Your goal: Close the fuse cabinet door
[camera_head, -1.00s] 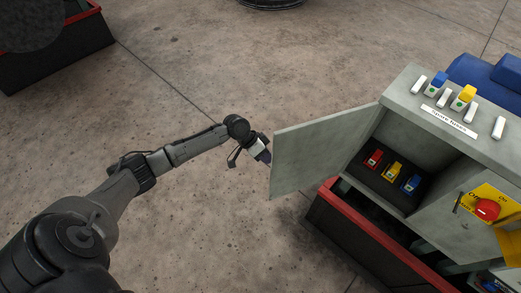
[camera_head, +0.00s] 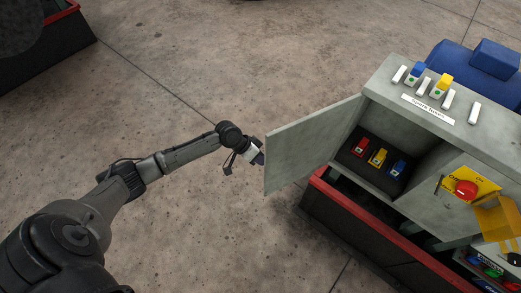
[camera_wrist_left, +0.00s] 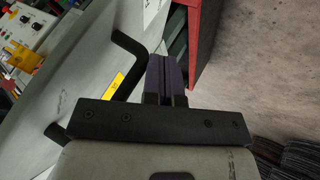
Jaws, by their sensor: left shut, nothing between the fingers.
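The fuse cabinet (camera_head: 440,190) is grey, with red, yellow and blue fuses on a dark shelf inside. Its door (camera_head: 312,142) stands wide open, swung out to the left. My left gripper (camera_head: 259,158) is at the door's free edge, its tip partly hidden by the door. In the left wrist view, the shut, empty fingers (camera_wrist_left: 167,78) are beside a grey panel with a black bar handle (camera_wrist_left: 131,62) and a yellow label (camera_wrist_left: 116,86). This appears to be the door's outer face. I cannot tell whether the fingers touch it. My right gripper is not in view.
Spare fuses (camera_head: 441,83) stand on the cabinet top. A red knob on a yellow plate (camera_head: 467,189) is on the front. A red-edged dark base (camera_head: 350,222) lies below. A blue machine (camera_head: 475,70) stands behind. The floor left of the door is clear.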

